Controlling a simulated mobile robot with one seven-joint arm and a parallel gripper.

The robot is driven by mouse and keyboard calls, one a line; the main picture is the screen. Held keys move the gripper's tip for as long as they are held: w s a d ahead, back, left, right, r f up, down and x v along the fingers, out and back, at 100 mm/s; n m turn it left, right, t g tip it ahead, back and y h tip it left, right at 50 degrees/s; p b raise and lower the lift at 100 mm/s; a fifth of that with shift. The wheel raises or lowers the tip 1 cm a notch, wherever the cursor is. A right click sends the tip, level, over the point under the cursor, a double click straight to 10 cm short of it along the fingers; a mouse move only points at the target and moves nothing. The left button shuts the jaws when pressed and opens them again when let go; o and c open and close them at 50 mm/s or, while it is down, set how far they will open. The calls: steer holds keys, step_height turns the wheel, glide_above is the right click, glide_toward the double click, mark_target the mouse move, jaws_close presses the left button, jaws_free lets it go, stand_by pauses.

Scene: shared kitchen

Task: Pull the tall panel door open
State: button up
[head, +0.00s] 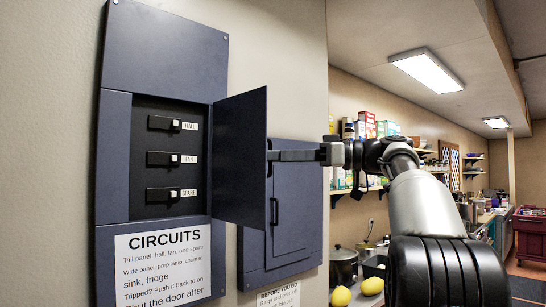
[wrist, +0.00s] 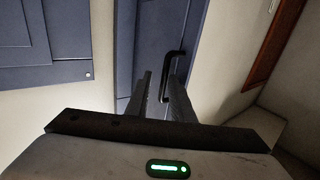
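The tall panel (head: 165,45) is a blue-grey wall box at the left of the head view. Its door (head: 240,160) stands swung out at the right side of the opening, showing the switches inside. My gripper (head: 285,155) reaches from the right to the door's outer edge, by a dark handle (head: 269,150) that the door partly hides. In the wrist view, my gripper's fingers (wrist: 162,80) are apart. A dark bar handle (wrist: 176,66) on a blue-grey face shows between and beyond them. I cannot tell whether the fingers touch it.
The wide panel (head: 300,200), shut, with its own dark handle (head: 274,212), is on the wall behind the door. A circuits sign (head: 165,265) is on the tall panel. A counter with a pot (head: 344,262) and yellow fruit (head: 341,296) is at the lower right.

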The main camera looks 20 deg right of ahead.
steer(key=p+v, duration=0.1)
steer(key=v, duration=1.5)
steer(key=shift+s+d+r, duration=0.15)
steer(key=shift+s+d, duration=0.1)
steer(key=shift+s, duration=0.1)
